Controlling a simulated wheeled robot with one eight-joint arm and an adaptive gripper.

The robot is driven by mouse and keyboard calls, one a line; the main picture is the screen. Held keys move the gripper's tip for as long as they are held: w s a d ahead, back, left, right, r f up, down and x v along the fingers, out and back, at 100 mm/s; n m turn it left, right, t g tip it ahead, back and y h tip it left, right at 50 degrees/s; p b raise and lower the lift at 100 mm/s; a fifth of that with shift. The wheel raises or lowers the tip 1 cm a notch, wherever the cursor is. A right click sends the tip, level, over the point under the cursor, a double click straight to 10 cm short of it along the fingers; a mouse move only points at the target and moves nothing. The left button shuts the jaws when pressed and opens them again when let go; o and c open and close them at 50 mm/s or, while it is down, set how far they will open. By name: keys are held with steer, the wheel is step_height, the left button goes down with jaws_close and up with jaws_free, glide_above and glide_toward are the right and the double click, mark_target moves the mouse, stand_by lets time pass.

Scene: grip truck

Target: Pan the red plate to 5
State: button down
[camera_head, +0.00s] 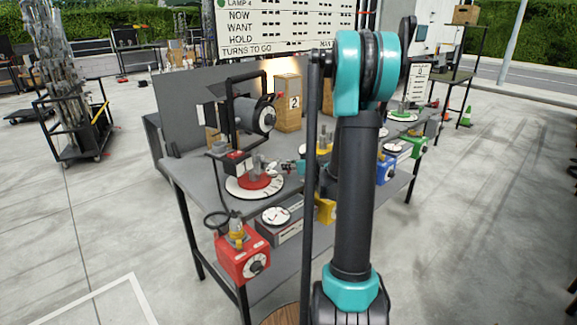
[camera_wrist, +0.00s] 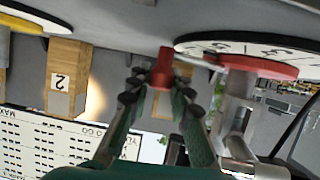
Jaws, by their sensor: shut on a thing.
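The red plate (camera_head: 262,182) lies at the centre of a white numbered dial (camera_head: 240,190) on the left of the bench, with a grey post standing on it. In the wrist view, which is upside down, the red plate (camera_wrist: 262,67) and the dial (camera_wrist: 255,47) are at upper right. My gripper (camera_wrist: 162,84) is shut on a red peg (camera_wrist: 162,66) beside the dial. I cannot read which number the plate points to.
A lamp (camera_head: 255,115) and a wooden block marked 2 (camera_head: 288,105) stand behind the dial. Yellow, blue and green stations line the bench to the right. A board (camera_head: 285,28) stands behind.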

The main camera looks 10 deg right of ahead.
steer(key=shift+s+a+m+t+h, duration=0.15)
steer(key=shift+s+m+t+h, duration=0.45)
steer(key=shift+s+m+h, duration=1)
steer(key=shift+s, duration=0.15)
steer(key=c, duration=1.3)
jaws_free()
steer(key=shift+c, duration=0.2)
steer(key=v, duration=1.2)
